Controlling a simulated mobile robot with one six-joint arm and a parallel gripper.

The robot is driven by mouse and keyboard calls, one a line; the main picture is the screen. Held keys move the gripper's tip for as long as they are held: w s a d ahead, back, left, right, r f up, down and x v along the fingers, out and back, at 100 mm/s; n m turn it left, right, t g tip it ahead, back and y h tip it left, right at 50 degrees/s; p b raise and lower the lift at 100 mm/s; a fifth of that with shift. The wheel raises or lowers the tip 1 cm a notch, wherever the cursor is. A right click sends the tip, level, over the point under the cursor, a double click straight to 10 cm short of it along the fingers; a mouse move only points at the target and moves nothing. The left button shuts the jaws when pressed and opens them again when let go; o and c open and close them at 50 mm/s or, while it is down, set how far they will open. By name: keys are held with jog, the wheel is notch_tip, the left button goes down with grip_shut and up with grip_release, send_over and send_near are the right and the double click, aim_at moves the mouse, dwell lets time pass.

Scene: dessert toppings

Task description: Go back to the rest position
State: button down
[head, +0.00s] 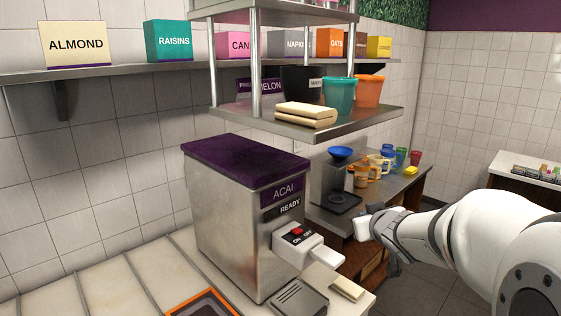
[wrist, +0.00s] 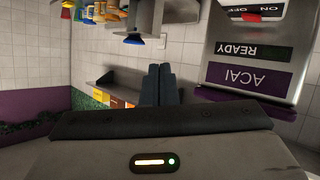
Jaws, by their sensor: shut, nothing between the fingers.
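My gripper (head: 364,223) is at the end of my white arm, which reaches in from the right side of the head view. It is just right of the acai machine (head: 238,235), apart from it in the picture. In the wrist view the two dark fingers (wrist: 160,84) are together with nothing between them. The acai machine's purple label also shows upside down in the wrist view (wrist: 249,76), to the right of the fingers.
Boxes, including an almond box (head: 73,44) and a raisins box (head: 168,41), line the wall shelf. A side counter with a blue-topped grinder (head: 342,153) and mugs stands behind my gripper.

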jog(key=s+a+f+m+g, duration=0.1)
jog(key=s+a+f+g, duration=0.1)
jog(key=s, duration=0.7)
jog(key=s+a+f+m+g+b, duration=0.1)
jog(key=s+f+g, duration=0.3)
jog(key=s, duration=0.5)
jog(key=s+a+f+g, duration=0.3)
jog(key=s, duration=0.6)
jog(key=shift+s+a+m+g, duration=0.2)
jog(key=shift+a+m+g, duration=0.1)
jog(key=shift+m+g, duration=0.1)
